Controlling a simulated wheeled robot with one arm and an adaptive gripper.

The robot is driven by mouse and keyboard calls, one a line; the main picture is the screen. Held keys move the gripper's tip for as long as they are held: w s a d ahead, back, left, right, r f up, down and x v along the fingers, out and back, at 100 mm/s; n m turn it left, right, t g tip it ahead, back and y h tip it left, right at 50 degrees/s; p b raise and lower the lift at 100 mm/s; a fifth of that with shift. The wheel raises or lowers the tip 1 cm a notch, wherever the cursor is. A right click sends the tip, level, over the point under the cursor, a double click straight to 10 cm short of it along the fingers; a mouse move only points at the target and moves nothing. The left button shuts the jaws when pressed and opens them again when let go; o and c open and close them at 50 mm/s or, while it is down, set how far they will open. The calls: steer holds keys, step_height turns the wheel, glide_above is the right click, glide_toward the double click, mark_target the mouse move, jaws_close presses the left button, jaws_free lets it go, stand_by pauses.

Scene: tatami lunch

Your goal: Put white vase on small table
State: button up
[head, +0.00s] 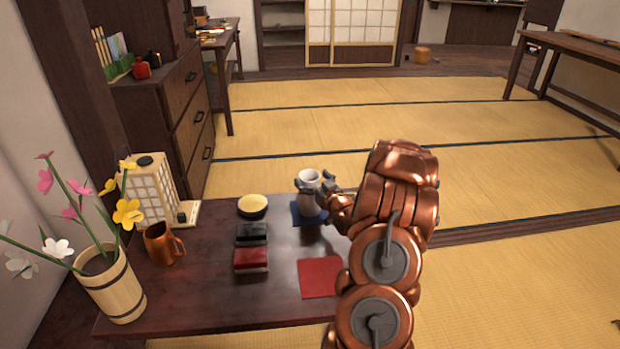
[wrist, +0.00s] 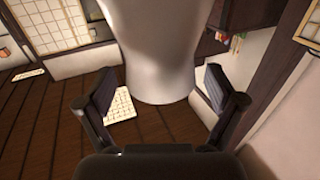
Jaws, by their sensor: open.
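The white vase (head: 309,190) stands upright on a blue cloth (head: 297,216) at the back right of the low dark table (head: 215,290). In the wrist view the vase (wrist: 166,60) fills the upper middle, between the two fingers. My gripper (head: 316,190) is open at the vase, with one finger on each side of it. In the wrist view the fingers of my gripper (wrist: 160,95) show gaps beside the vase's lower part. My arm covers the right part of the table.
A yellow-topped bowl (head: 252,205), a black box (head: 251,234), a red box (head: 250,259), a copper mug (head: 161,244), a lantern (head: 148,190) and a flower bucket (head: 110,284) stand left of the vase. A red cloth (head: 320,278) lies in front. The tatami beyond is clear.

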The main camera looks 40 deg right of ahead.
steer(key=p+v, duration=0.1)
steer(key=v, duration=1)
steer(key=w+a+f+n+g+y, duration=0.1)
steer(key=w+a+f+n+g, duration=0.1)
steer(key=w+a+g, duration=0.25)
steer(key=s+a+g, duration=0.4)
steer(key=a+g, duration=0.2)
steer(key=a, duration=0.1)
steer(key=s+a+r+g+y, duration=0.2)
steer(key=s+a+r+g, duration=0.3)
steer(key=s+a, duration=0.9)
steer(key=s+a+r+n+g+y, duration=0.1)
steer(key=s+a+r+g, duration=0.4)
steer(key=s+a, duration=1)
steer(key=shift+a+r+g+y, duration=0.2)
steer(key=shift+a+g+y, duration=0.15)
steer(key=shift+y, duration=0.05)
